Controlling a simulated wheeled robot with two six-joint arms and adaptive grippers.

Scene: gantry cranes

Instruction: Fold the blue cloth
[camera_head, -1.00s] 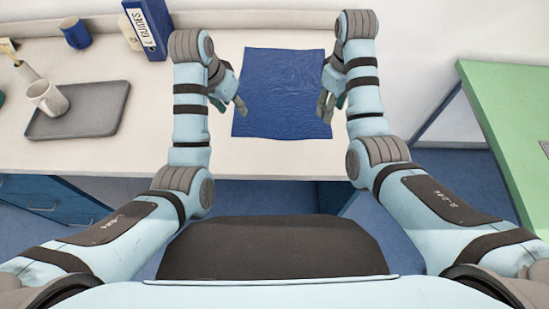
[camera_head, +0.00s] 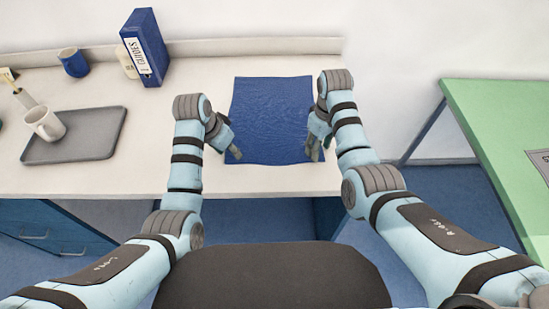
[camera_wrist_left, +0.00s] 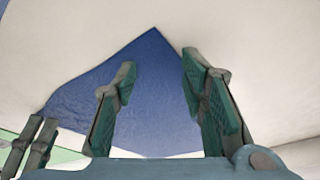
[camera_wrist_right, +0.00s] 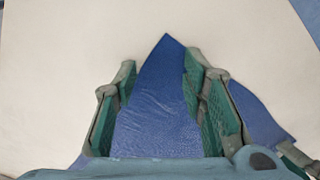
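The blue cloth (camera_head: 270,112) lies flat and unfolded near the front edge of the white counter (camera_head: 170,95). My left gripper (camera_head: 230,143) is at its near left corner and my right gripper (camera_head: 317,146) at its near right corner. In the left wrist view, the left fingers (camera_wrist_left: 158,70) are apart, with the cloth (camera_wrist_left: 155,100) behind and between them. In the right wrist view, the right fingers (camera_wrist_right: 159,68) are apart, with a cloth corner (camera_wrist_right: 160,85) showing between them. Neither gripper is closed on the cloth. Contact cannot be told.
A grey tray (camera_head: 95,135) with a white mug (camera_head: 45,124) is at the left. A blue mug (camera_head: 73,63) and a blue binder (camera_head: 147,45) stand behind it. A green table (camera_head: 490,115) is at the right, beyond a gap. The counter between tray and cloth is clear.

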